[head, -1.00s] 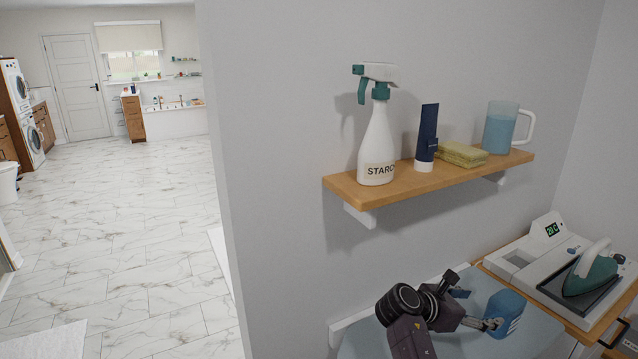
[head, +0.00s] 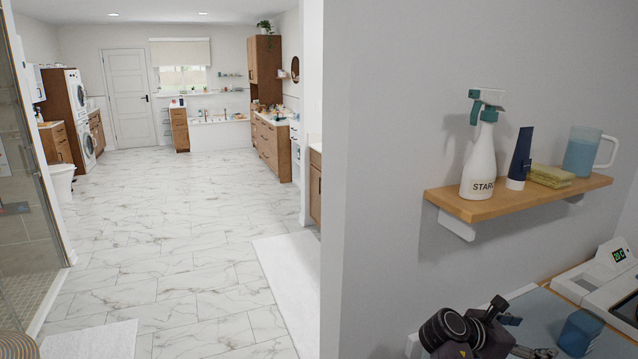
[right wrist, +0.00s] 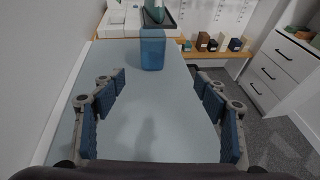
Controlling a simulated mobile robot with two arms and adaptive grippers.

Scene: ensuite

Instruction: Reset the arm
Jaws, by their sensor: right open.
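My right arm enters the head view at the bottom right, and its gripper (head: 530,338) is over the blue-grey board. In the right wrist view the two fingers of this gripper (right wrist: 160,105) are spread wide apart with nothing between them. A blue translucent container (right wrist: 152,50) stands on the blue-grey board (right wrist: 150,125) beyond the fingertips. The container (head: 580,333) also shows in the head view, just right of the gripper and apart from it. My left gripper is not in view.
A wooden wall shelf (head: 540,197) above my right arm holds a starch spray bottle (head: 480,160), a dark blue tube (head: 520,158), yellow sponges (head: 551,175) and a blue jug (head: 582,152). A grey wall (head: 390,130) borders the arm. The marble floor (head: 180,240) at left is open.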

